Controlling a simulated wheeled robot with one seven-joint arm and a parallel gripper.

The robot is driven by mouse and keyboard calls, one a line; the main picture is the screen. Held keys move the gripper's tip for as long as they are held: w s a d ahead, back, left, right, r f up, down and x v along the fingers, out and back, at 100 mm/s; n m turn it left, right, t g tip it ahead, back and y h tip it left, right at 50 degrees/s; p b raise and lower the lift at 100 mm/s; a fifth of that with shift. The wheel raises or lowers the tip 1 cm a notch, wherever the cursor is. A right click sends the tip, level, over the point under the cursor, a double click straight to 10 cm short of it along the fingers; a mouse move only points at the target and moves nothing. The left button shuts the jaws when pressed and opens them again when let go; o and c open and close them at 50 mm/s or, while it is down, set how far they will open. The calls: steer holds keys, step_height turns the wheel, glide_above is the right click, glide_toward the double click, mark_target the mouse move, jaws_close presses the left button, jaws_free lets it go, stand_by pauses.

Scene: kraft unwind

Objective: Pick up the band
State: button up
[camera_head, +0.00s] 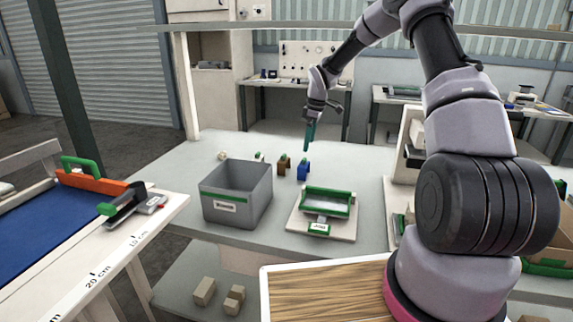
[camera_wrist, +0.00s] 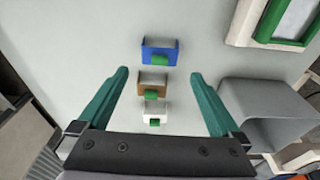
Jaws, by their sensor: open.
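Three small blocks or holders with green tabs stand in a row on the grey bench: a blue one (camera_head: 303,170) (camera_wrist: 147,55), a brown one (camera_head: 284,163) (camera_wrist: 144,90) and a white one (camera_head: 259,156) (camera_wrist: 155,108). I cannot tell which of them, if any, is the band. My gripper (camera_head: 309,138) (camera_wrist: 160,74) is open and empty. It points down above the row, close to the blue one in the head view. In the wrist view the brown one lies between its teal fingers, with the blue one just beyond the fingertips. Nothing touches the fingers.
A grey bin (camera_head: 222,209) (camera_wrist: 262,112) stands in front of the row. A green-framed fixture (camera_head: 348,230) (camera_wrist: 250,25) sits to its right in the head view. A table with a blue mat (camera_head: 50,235) is at the left. The bench right of the row is clear.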

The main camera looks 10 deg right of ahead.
mark_target(304, 166)
steer(key=shift+w+a+f, duration=0.3)
steer(key=shift+a+f, duration=0.1)
steer(key=shift+f, duration=0.3)
steer(key=f, duration=0.4)
steer(key=shift+w+a+f, duration=0.1)
steer(key=shift+a+f, duration=0.25)
step_height(304, 166, down, 5)
steer(key=shift+a+f, duration=0.1)
steer(key=shift+f, duration=0.05)
steer(key=c, duration=0.9)
